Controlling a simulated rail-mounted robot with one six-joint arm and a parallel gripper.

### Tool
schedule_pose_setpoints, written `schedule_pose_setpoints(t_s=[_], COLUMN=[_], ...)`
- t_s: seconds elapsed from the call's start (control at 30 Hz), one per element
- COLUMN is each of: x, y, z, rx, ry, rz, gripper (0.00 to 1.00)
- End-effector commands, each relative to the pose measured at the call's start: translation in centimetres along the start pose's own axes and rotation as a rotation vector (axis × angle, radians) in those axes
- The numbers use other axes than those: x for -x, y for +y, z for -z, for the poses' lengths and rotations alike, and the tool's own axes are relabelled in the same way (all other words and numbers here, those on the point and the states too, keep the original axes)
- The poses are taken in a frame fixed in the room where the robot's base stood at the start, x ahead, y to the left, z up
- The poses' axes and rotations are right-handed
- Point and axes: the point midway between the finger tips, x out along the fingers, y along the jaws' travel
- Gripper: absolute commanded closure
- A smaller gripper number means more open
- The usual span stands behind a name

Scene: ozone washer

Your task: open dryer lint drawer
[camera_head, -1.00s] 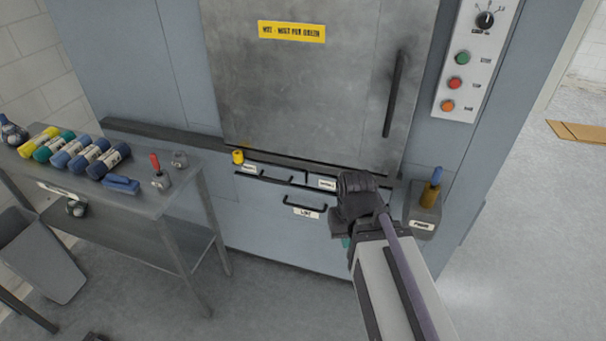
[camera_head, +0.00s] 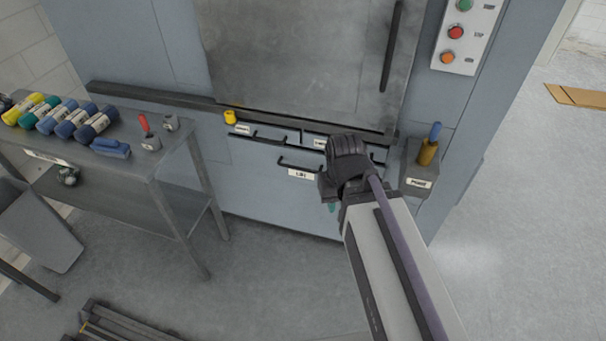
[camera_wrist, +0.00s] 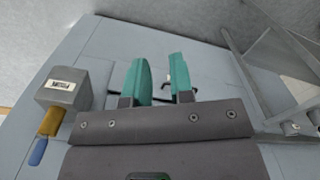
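The lint drawer is low on the machine's grey front, in the head view, with a white LINT label (camera_head: 301,174) and a black bar handle (camera_head: 298,164) above it. The drawer looks flush with the front. My gripper (camera_head: 331,207) is just right of and below this handle, mostly hidden by my dark wrist. In the wrist view, its two teal fingers (camera_wrist: 161,75) are apart with nothing held between them. A dark handle shows just beyond the gap, partly hidden by the fingers; I cannot tell for sure which one.
Two more black handles with labels (camera_head: 242,129) sit above the lint drawer. A grey PURGE box (camera_head: 418,183) with a brass and blue lever is to the right. A metal table (camera_head: 152,165) with rolled bundles stands left. Open floor (camera_head: 270,270) lies in front.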

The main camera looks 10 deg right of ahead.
Motion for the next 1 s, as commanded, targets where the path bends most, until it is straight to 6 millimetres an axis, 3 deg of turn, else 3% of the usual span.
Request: schedule_pose_setpoints(t_s=[0.03,0.2,0.37,0.5,0.6,0.73,0.77,0.8,0.9,1.0], x=[-5.6,-16.5,-25.5,-32.4,-36.2,-37.7,-36.7,-33.9,-30.7,-30.1], y=[-0.8,-3.1,-4.4,-5.8,-7.4,-10.2,-10.7,-10.8,-10.7,-10.7], z=[0.7,5.4,11.6,18.3,23.8,31.7,33.5,35.2,36.5,36.6], rx=[0.02,0.099,0.191,0.29,0.377,0.509,0.541,0.574,0.63,0.66], ry=[0.0,0.014,0.073,0.156,0.234,0.352,0.379,0.402,0.433,0.444], rz=[0.0,-0.086,-0.276,-0.495,-0.688,-0.994,-1.077,-1.171,-1.313,-1.35], gripper=[0.73,0.59,0.59,0.59,0.59,0.59,0.59,0.59,0.59,0.59])
